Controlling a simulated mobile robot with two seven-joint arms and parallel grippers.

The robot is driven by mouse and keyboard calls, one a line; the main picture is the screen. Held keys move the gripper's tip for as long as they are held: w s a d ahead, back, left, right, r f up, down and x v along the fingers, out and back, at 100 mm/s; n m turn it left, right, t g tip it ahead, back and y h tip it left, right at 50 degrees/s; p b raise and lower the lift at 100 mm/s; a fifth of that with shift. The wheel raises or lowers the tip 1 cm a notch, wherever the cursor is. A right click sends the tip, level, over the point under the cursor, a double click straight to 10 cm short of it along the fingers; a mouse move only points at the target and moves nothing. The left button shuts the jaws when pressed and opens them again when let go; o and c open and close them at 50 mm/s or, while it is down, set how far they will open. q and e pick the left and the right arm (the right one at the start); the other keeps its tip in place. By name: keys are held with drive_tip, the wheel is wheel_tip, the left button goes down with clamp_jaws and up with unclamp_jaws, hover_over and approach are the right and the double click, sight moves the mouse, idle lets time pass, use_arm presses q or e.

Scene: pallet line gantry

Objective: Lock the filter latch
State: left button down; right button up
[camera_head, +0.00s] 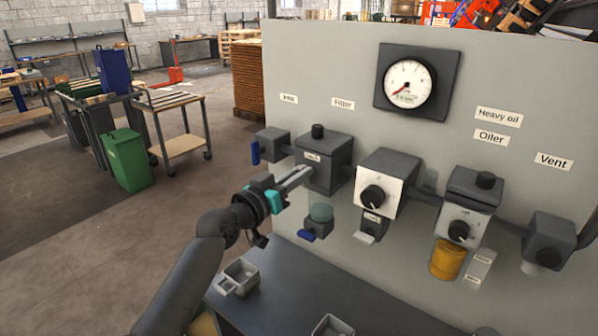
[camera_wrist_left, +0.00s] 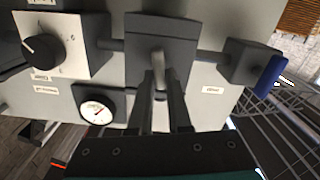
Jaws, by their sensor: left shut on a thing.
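The filter unit (camera_head: 338,165) is a dark grey block with a black knob on top, on the grey panel below the "Filter" label (camera_head: 343,104). It also shows in the left wrist view (camera_wrist_left: 177,28). My left gripper (camera_head: 306,172) reaches it from the left, its fingers at the front of the block. In the left wrist view a light grey latch lever (camera_wrist_left: 158,66) stands between the two fingertips, and the gripper (camera_wrist_left: 160,90) is shut on it. The fingers hide part of the latch, so I cannot tell whether it is locked. My right gripper is not in view.
A blue-handled valve (camera_head: 270,146) sits left of the filter, and another blue handle (camera_head: 310,236) below it. The regulator (camera_head: 386,183) is close on the right. A dark bench (camera_head: 290,285) with small grey trays (camera_head: 240,275) lies below.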

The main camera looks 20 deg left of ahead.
use_arm(q)
drive_tip(key=shift+w+a+f+n+p, duration=0.15)
drive_tip(key=shift+n+p, duration=0.5)
drive_tip(key=shift+n, duration=1.95)
drive_tip(key=shift+a+f+n+p, duration=0.2)
drive_tip(key=shift+n+p, duration=0.5)
drive_tip(key=shift+n, duration=1.9)
drive_tip(key=shift+w+a+f+n+p, duration=0.15)
drive_tip(key=shift+n+p, duration=0.5)
drive_tip(key=shift+n, duration=1.95)
drive_tip(key=shift+s+f, duration=0.1)
drive_tip(key=c, duration=0.9)
unclamp_jaws()
drive_tip(key=shift+o, duration=0.2)
drive_tip(key=b+v, duration=0.2)
drive_tip(key=v, duration=1.3)
drive_tip(key=shift+s, duration=0.15)
